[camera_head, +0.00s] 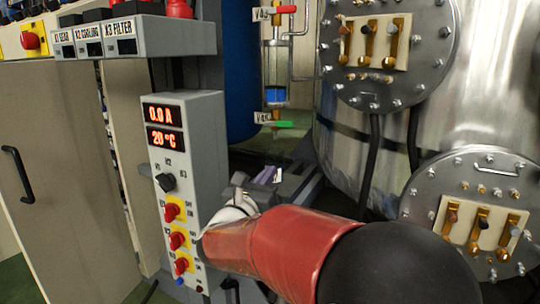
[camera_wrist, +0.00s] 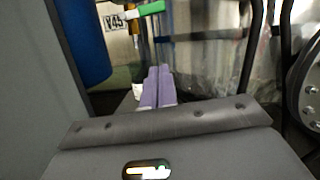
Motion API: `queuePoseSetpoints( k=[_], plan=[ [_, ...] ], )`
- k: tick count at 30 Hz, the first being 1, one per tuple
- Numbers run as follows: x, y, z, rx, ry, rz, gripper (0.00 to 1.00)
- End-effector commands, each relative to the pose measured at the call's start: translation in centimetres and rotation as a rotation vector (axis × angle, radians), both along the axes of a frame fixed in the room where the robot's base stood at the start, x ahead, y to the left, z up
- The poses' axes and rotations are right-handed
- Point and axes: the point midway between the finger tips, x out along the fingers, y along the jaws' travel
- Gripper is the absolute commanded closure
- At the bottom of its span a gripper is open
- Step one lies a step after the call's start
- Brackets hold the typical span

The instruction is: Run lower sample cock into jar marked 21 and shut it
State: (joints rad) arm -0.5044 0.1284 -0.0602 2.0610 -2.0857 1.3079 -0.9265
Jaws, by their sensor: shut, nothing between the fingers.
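The lower cock's green handle (camera_head: 283,124), with a tag reading V45 (camera_head: 262,117), sits below a sight glass (camera_head: 275,82) with blue liquid. In the wrist view the green handle (camera_wrist: 150,9) is at the top, beside its tag (camera_wrist: 114,21). The handle lies roughly level; I cannot tell the flow. My gripper (camera_head: 268,174) shows pale purple fingers below the cock. In the wrist view my gripper (camera_wrist: 158,70) is shut and empty, its fingers together and apart from the handle. No jar marked 21 can be made out.
An upper cock with a red handle (camera_head: 285,9) is above the sight glass. A control box (camera_head: 180,150) with red knobs stands left of my arm. A steel vessel (camera_head: 350,150) with bolted flanges is at the right; black cables (camera_head: 373,160) hang before it.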

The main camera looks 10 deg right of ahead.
Motion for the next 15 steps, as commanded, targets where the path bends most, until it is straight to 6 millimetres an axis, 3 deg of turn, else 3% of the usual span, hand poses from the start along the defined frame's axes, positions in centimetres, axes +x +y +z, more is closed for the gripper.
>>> queuePoseSetpoints(
  k=[15],
  plan=[
    [7.8,-5.7,2.5,0.004,-0.004,-0.005,1.00]
  ],
)
